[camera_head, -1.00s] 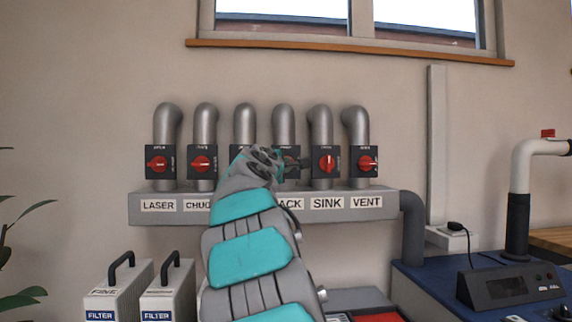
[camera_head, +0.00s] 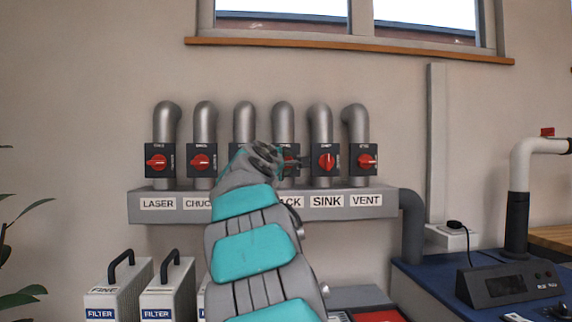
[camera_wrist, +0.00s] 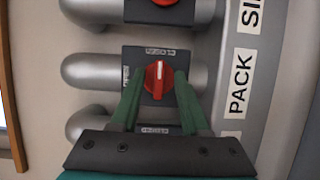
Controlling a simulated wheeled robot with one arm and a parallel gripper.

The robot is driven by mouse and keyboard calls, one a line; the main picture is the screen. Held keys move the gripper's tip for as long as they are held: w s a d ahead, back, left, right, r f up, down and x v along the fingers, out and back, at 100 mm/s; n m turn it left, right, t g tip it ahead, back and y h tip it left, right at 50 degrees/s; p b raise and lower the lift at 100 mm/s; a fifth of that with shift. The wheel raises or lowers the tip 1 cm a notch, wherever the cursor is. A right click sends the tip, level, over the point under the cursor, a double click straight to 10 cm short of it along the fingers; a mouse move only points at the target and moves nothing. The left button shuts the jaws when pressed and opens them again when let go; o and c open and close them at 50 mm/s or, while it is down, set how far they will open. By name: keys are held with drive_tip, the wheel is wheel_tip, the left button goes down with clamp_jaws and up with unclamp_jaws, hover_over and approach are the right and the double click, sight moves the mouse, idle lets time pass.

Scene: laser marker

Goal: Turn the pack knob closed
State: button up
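The pack valve (camera_wrist: 187,77) is a dark square plate on a grey pipe, beside the PACK label. Its red knob (camera_wrist: 157,80) has its long side running up and down in the wrist view, which is turned sideways to the room. The fingers of my gripper (camera_wrist: 159,78) stand apart, one on each side of the knob, very close to it. I cannot tell whether they touch it. In the head view my gripper (camera_head: 292,161) covers most of this valve.
Sink knob (camera_head: 326,161) stands near upright just right of my gripper; vent knob (camera_head: 367,161) lies sideways. Laser knob (camera_head: 157,162) and chuck knob (camera_head: 201,162) are to the left. A grey labelled duct (camera_head: 387,207) runs below. Filter boxes (camera_head: 118,300) stand low left.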

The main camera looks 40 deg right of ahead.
drive_tip(key=shift+a, duration=0.1)
drive_tip(key=b+v, duration=0.1)
drive_tip(key=v, duration=0.6)
drive_tip(key=shift+s+a, duration=0.25)
idle(0.4)
drive_tip(key=s+a+f+m+g+y, duration=0.25)
drive_tip(key=s+a+f, duration=0.2)
drive_tip(key=f, duration=0.55)
drive_tip(key=s+a+f+m+g+y, duration=0.1)
drive_tip(key=s+a+f+y, duration=0.3)
drive_tip(key=f, duration=0.7)
drive_tip(key=s+a+f+m+g+y, duration=0.2)
drive_tip(key=s+a+f, duration=0.35)
drive_tip(key=f, duration=0.45)
drive_tip(key=s+a+f+g+y, duration=0.3)
drive_tip(key=s+a+f, duration=0.6)
drive_tip(key=s, duration=0.3)
drive_tip(key=s+a+f+m+g+y, duration=0.1)
drive_tip(key=s+a+f+g+y, duration=0.2)
drive_tip(key=s+a+f, duration=0.6)
drive_tip(key=s+f+g, duration=0.1)
drive_tip(key=s+f, duration=0.1)
drive_tip(key=s, duration=0.2)
